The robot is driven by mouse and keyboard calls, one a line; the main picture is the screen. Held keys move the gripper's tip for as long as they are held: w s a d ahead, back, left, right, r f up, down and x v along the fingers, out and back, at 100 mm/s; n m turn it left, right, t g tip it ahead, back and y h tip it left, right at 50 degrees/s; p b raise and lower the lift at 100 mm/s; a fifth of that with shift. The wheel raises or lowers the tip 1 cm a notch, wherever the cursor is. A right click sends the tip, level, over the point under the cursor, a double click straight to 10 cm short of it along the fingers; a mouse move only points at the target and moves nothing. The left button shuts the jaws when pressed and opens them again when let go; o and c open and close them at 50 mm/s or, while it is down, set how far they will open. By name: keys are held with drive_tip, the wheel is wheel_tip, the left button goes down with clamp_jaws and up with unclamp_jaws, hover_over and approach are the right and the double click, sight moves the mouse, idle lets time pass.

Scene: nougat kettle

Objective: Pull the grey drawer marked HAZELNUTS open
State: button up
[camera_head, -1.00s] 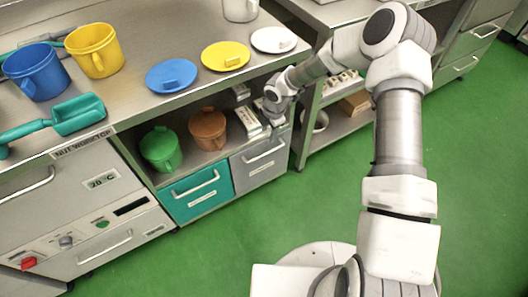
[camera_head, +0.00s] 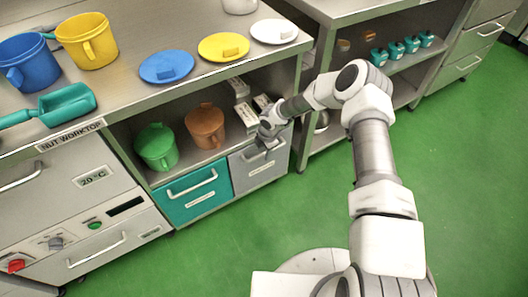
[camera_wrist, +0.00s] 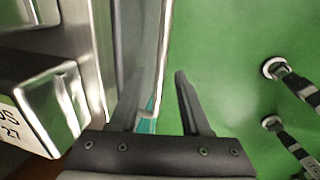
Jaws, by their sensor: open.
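The grey drawer (camera_head: 248,176) sits at the right under the open shelf, beside the teal drawer. It looks shut. Its small label is too small to read, and my arm's end partly covers its upper front. My gripper (camera_head: 264,148) is at the drawer's handle height, in front of it. In the wrist view my gripper (camera_wrist: 156,85) is open, with two dark fingers apart. A shiny handle bar (camera_wrist: 164,55) runs between the fingers in the picture, close to the drawer front. No grip on it shows, and I cannot tell whether a finger touches it.
The teal drawer (camera_head: 190,207) is at the left. The shelf above holds a green jug (camera_head: 157,147), a brown jug (camera_head: 206,126) and pale boxes (camera_head: 246,114). A box with lettering (camera_wrist: 38,105) is close by in the wrist view. Green floor (camera_head: 240,232) in front is clear.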

clamp_jaws()
idle(1.4)
